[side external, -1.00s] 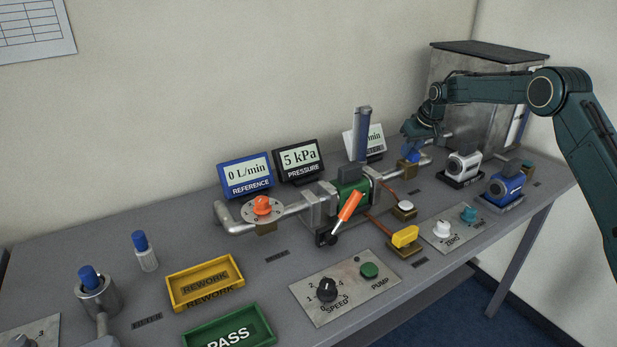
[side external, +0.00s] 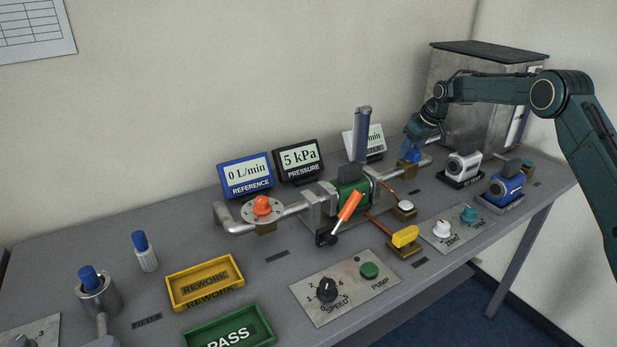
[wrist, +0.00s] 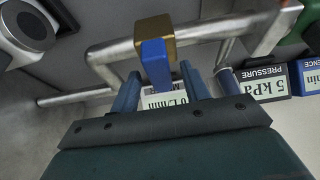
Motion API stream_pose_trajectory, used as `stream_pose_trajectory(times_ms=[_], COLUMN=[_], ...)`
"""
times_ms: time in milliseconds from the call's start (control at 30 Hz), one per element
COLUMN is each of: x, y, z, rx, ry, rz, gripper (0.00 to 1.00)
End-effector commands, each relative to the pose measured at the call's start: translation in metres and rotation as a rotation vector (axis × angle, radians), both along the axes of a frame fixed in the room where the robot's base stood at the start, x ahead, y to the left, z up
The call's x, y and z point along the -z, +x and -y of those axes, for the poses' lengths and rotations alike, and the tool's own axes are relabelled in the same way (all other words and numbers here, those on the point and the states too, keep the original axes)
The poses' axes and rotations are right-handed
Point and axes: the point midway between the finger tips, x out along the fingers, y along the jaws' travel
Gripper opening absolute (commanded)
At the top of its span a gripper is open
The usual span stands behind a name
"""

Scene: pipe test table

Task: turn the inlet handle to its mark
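A blue lever handle (wrist: 156,65) sits on a brass valve body (wrist: 154,36) on the metal pipe in the wrist view. In the side view the blue handle (side external: 412,157) is partly hidden by my gripper above the brass body (side external: 408,170). My gripper (wrist: 159,72) is open, its two blue-grey fingers on either side of the handle with gaps showing. My gripper (side external: 411,150) is at the right end of the pipe in the side view. No label shows which handle is the inlet, and I cannot make out a mark by the blue handle.
An orange knob (side external: 262,205) and an orange lever (side external: 349,206) stand along the pipe to the left. A flow tube (side external: 362,135) and a display (side external: 298,160) stand behind. A silver motor-like unit (side external: 463,164) and a blue one (side external: 505,187) are to the right.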

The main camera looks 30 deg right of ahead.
Motion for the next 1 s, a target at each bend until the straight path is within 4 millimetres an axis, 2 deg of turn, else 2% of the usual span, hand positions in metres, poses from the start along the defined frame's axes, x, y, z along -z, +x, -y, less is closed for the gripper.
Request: stream_pose_trajectory(times_ms=[267,467,667,1000], x=[0.001,-0.006,-0.025,-0.077], y=[-0.001,-0.003,-0.011,-0.033], z=[0.000,0.000,0.001,0.001], rx=[0.003,0.003,0.004,0.003], ry=[0.001,0.001,0.001,-0.001], rz=[-0.003,-0.003,-0.002,0.000], gripper=[0.45,0.45,0.45,0.45])
